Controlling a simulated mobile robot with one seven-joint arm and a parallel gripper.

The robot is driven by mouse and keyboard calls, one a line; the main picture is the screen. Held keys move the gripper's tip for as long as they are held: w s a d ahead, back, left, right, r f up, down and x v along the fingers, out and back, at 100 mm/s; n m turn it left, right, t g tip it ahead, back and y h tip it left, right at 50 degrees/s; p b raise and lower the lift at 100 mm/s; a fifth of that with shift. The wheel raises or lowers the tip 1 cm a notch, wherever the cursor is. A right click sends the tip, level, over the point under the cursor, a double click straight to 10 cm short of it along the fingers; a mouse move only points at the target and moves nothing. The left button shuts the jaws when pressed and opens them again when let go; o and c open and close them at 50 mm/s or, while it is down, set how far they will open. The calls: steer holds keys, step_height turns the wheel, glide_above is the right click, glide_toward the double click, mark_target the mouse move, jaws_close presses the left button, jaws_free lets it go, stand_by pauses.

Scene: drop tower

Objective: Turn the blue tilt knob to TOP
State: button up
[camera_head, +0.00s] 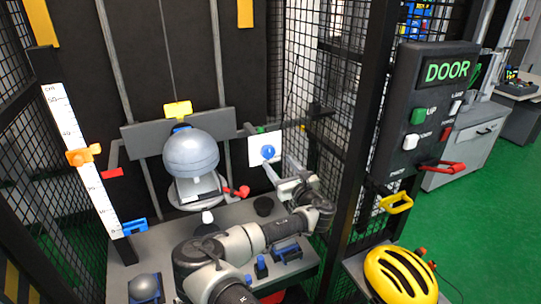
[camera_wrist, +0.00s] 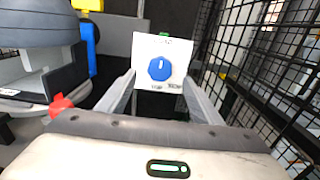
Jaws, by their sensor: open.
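The blue tilt knob (camera_wrist: 159,69) sits on a square white plate (camera_wrist: 146,48) in the upper middle of the wrist view. Its short white mark is on the knob's upper half, pointing up and slightly right. Small print below the knob is too small to read. In the head view the knob (camera_head: 268,153) is right of the grey helmet. My gripper (camera_wrist: 160,86) is open and empty. Its two fingers point toward the plate, one on either side of the knob, apparently short of it. In the head view my gripper (camera_head: 279,166) is just below the knob.
A grey helmet (camera_head: 191,152) on a holder with a red knob (camera_head: 242,191) stands close on the left. Black wire mesh (camera_wrist: 282,55) is close on the right. A DOOR panel (camera_head: 427,105) is farther right.

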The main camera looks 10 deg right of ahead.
mark_target(269, 153)
steer(key=x, duration=0.8)
steer(key=shift+s, duration=0.1)
steer(key=c, duration=1)
